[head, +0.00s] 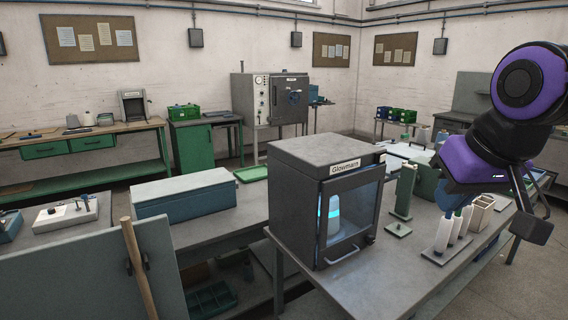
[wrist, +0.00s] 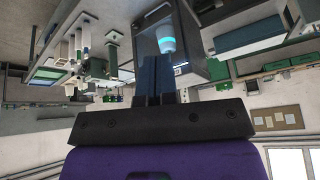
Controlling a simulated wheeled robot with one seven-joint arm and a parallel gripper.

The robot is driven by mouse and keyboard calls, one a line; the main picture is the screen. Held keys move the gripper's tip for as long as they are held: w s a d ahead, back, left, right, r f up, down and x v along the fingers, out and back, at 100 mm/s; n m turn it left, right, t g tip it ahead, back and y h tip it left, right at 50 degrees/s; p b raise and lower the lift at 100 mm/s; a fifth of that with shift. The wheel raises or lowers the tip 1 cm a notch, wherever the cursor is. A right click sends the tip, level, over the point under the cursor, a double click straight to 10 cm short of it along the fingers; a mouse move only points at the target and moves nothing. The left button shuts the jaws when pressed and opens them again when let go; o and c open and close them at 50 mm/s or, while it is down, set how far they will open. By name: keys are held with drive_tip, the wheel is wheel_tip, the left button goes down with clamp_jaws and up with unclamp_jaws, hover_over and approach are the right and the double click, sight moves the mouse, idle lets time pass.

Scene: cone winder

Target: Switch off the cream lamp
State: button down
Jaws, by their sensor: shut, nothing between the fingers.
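A pale, tapered lamp-like body (head: 333,214) with a glowing cyan band stands inside a dark grey cabinet labelled Glowmann (head: 325,160), behind its glass door. I cannot tell for sure that it is the cream lamp; no switch on it can be made out. The door looks shut, with a small dark knob (head: 370,239) at its lower right. In the wrist view, which is upside down, the glowing body (wrist: 167,44) shows beyond my fingers. My gripper (wrist: 160,60) is shut and empty, apart from the cabinet. In the head view my purple wrist is at the right.
Several pale upright tubes (head: 445,232) and a cream open box (head: 481,213) stand right of the cabinet. A green post (head: 404,190) stands between them. A blue-grey chest (head: 184,193) is to the left. The grey bench (head: 370,282) is clear in front of the cabinet.

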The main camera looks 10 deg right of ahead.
drive_tip(key=s, duration=0.1)
drive_tip(key=s+f, duration=0.1)
drive_tip(key=s, duration=0.1)
drive_tip(key=shift+d+n, duration=0.2)
drive_tip(key=shift+n, duration=0.1)
